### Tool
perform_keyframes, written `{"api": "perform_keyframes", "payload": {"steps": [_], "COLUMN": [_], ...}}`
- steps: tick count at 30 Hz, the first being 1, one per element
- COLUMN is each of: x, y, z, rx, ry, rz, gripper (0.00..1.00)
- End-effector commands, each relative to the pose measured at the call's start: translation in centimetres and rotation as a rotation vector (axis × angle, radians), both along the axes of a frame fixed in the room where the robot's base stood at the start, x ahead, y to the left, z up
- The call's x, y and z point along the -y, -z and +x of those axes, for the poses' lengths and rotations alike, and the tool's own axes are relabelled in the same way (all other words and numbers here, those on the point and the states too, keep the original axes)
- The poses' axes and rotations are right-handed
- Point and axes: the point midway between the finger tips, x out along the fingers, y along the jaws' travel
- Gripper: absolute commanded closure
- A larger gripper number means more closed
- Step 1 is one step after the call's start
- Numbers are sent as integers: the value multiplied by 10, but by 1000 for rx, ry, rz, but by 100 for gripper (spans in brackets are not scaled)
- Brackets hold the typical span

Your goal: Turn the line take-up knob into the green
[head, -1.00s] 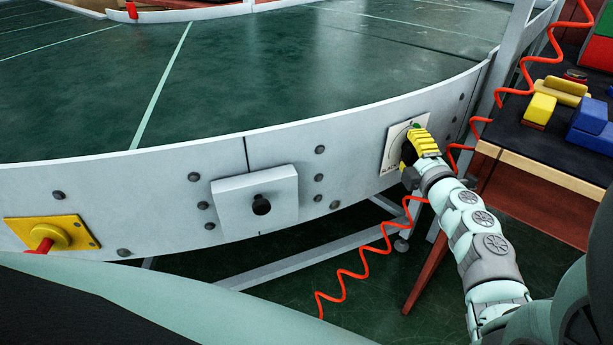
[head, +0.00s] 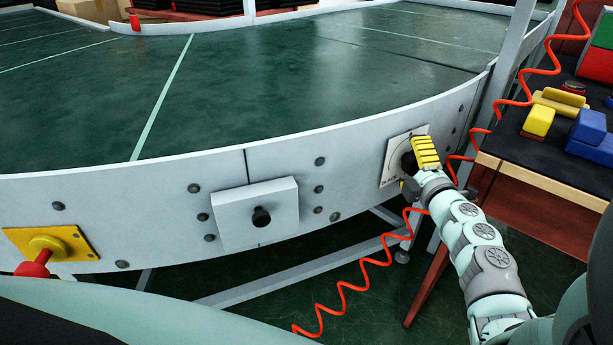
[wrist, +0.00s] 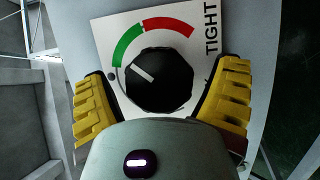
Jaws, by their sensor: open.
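The take-up knob (wrist: 160,82) is black and ribbed, on a white dial plate (wrist: 105,32) with a green arc (wrist: 126,45), a red arc (wrist: 169,24) and the word TIGHT. Its white pointer line aims up and left, toward the lower part of the green arc. My gripper (wrist: 162,76) is open, with its yellow ribbed fingers on either side of the knob and visible gaps between. In the head view, my gripper (head: 425,152) is in front of the dial plate (head: 392,170) on the conveyor's side wall and hides most of the knob.
A grey box with a black knob (head: 261,216) and a yellow plate with a red handle (head: 45,245) are farther left on the wall. A dark-topped table (head: 545,170) with coloured blocks stands right of my arm. A coiled red cable (head: 365,275) hangs below.

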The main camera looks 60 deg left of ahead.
Motion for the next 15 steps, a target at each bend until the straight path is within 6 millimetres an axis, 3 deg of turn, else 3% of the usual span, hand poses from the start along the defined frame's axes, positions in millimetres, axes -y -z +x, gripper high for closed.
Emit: {"api": "perform_keyframes", "payload": {"steps": [8,15], "x": [25,67], "y": [1,2], "z": [-10,-27], "rx": [2,-2], "ry": [1,6], "rz": [-3,-4], "gripper": [13,13]}}
